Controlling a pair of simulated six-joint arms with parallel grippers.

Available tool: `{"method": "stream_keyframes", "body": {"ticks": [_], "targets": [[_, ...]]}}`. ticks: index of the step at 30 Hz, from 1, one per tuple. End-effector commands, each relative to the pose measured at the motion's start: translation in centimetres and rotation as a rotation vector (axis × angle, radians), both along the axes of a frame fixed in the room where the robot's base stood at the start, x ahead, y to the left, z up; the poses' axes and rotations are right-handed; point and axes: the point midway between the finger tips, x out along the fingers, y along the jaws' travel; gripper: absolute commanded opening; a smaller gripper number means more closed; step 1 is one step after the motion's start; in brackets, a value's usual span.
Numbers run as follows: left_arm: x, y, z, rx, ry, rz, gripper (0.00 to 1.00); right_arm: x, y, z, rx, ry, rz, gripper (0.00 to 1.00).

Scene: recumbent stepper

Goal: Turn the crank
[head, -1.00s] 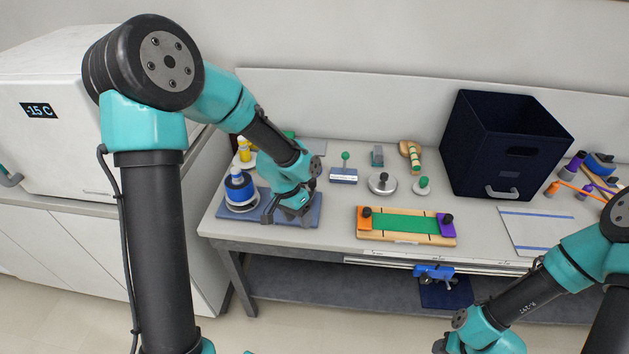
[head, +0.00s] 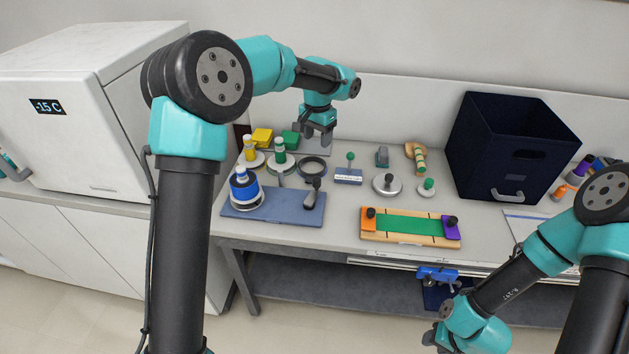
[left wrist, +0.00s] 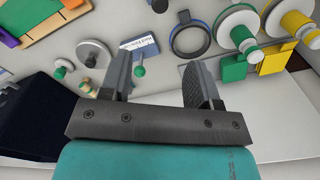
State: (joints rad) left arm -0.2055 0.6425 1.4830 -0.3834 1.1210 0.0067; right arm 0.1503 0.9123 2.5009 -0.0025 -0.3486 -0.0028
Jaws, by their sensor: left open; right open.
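A round silver disc with an upright dark knob (head: 386,184), shaped like a crank, sits on the table in the head view. The disc also shows at upper left in the left wrist view (left wrist: 95,53). A blue labelled block (head: 348,176) with a green-topped stem stands to its left, also seen in the left wrist view (left wrist: 139,48). My left gripper (head: 318,138) is open and empty, above the back of the table, left of the disc and apart from it. Its two fingers show in the left wrist view (left wrist: 158,62). My right gripper (head: 432,340) is at the bottom edge, mostly cut off.
A blue mat (head: 275,210) holds a blue-and-white round piece and a dark-handled piece. Green and yellow spindles and a dark ring (head: 313,167) stand behind it. A wooden board with a green strip (head: 410,226) lies in front. A dark bin (head: 500,150) stands at right.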

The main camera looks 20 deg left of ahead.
Motion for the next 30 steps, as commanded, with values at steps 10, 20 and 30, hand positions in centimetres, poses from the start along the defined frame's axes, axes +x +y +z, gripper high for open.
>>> {"method": "stream_keyframes", "body": {"ticks": [10, 20, 30], "targets": [[0.0, 0.0, -1.2, -0.001, 0.001, -0.001, 0.56, 0.0, 0.0, 0.0, 0.0, 0.0, 0.0, 0.43], [-0.1, 0.0, -6.2, -0.001, 0.004, -0.001, 0.56, 0.0, 0.0, 0.0, 0.0, 0.0, 0.0, 0.43], [-0.1, 0.0, -12.0, -0.001, 0.004, 0.0, 0.56, 0.0, 0.0, 0.0, 0.0, 0.0, 0.0, 0.43]]}}
